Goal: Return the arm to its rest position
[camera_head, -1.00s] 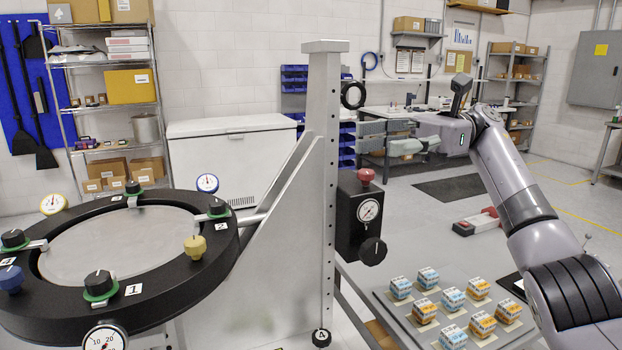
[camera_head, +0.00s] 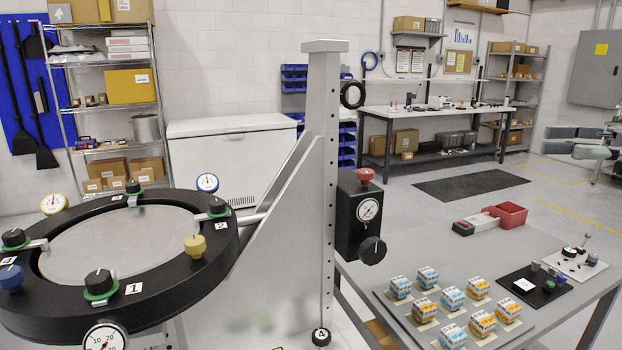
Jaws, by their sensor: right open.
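My right gripper (camera_head: 558,143) shows at the right edge, with its grey fingers pointing left. The fingers are apart, one above the other, and nothing shows between them. The gripper is in the air, above and behind the right part of the grey table (camera_head: 440,260). The rest of my right arm is out of view. My left arm and gripper are not in view.
The mirror fixture, a black ring (camera_head: 222,240) with knobs and gauges, stands at left beside a grey post (camera_head: 322,180). The table bears several small blue and orange boxes (camera_head: 427,278), a red bin (camera_head: 507,214) and a black board (camera_head: 532,290).

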